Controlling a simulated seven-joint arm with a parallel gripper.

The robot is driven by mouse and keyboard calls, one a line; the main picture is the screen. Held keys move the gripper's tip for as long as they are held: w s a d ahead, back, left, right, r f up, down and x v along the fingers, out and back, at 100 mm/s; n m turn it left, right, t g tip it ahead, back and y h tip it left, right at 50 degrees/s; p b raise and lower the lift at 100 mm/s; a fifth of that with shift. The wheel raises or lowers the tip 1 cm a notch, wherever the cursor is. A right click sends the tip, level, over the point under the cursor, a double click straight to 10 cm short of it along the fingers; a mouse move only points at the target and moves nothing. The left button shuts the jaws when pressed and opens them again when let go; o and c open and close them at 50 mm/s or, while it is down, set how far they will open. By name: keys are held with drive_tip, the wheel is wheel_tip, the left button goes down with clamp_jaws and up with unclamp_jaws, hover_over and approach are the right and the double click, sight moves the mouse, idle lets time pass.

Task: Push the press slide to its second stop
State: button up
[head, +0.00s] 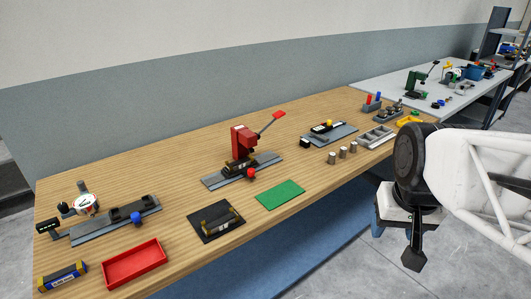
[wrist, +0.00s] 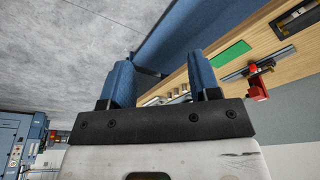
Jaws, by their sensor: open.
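A red press (head: 241,140) with a raised lever stands mid-bench on a grey rail (head: 263,162). A dark slide block (head: 240,166) sits on the rail under the press, with a red knob (head: 250,173) in front. Its stops are too small to tell apart. The press also shows in the wrist view (wrist: 258,88), turned over. My gripper (head: 414,258) hangs beyond the bench's front edge, well to the right of the press and apart from it. In the wrist view its two fingers (wrist: 162,80) are spread with nothing between them.
A green mat (head: 280,194), a black fixture (head: 217,221) and a red tray (head: 134,263) lie along the bench front. A gauge rail (head: 115,221) stands left. Metal cylinders (head: 343,152) and a yellow-knobbed rail (head: 329,133) stand right of the press.

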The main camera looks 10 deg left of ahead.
drive_tip(key=w+a+r, duration=0.1)
drive_tip(key=w+a, duration=0.4)
drive_tip(key=w, duration=0.8)
drive_tip(key=g, duration=0.2)
hover_over(251, 169)
drive_tip(key=f, duration=1.7)
drive_tip(key=shift+s+d, duration=0.3)
drive_tip(key=shift+d, duration=0.1)
drive_tip(key=shift+w+a+f, duration=0.2)
drive_tip(key=shift+a+f, duration=0.1)
drive_tip(key=shift+a, duration=0.05)
drive_tip(key=shift+f, duration=3.9)
